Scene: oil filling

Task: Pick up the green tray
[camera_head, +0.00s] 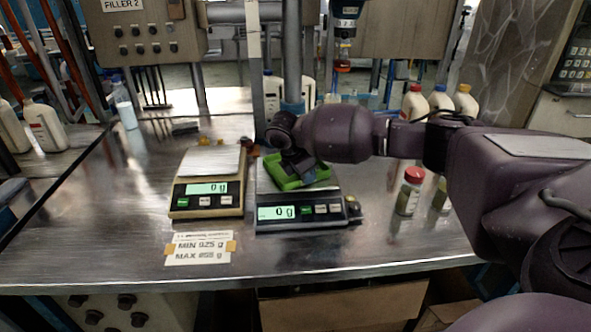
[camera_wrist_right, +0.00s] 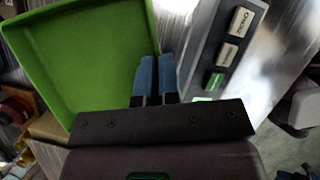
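The green tray (camera_head: 285,184) is at the right-hand scale (camera_head: 300,215), partly hidden by my right gripper. In the right wrist view the green tray (camera_wrist_right: 85,50) fills the upper left, with its near side wall running down to my fingertips. My right gripper (camera_wrist_right: 157,78) has its two blue-tipped fingers close together at that wall, one on each side, and looks shut on it. In the head view my right gripper (camera_head: 296,168) is over the tray, its fingers mostly hidden. I cannot tell whether the tray touches the scale. My left gripper is not in view.
A second scale (camera_head: 208,190) stands to the left; both displays read 0 g. A red-capped jar (camera_head: 409,191) and a smaller jar stand at right. White bottles (camera_head: 440,101) stand at the back. A paper label (camera_head: 199,248) lies in front. The table's left part is mostly clear.

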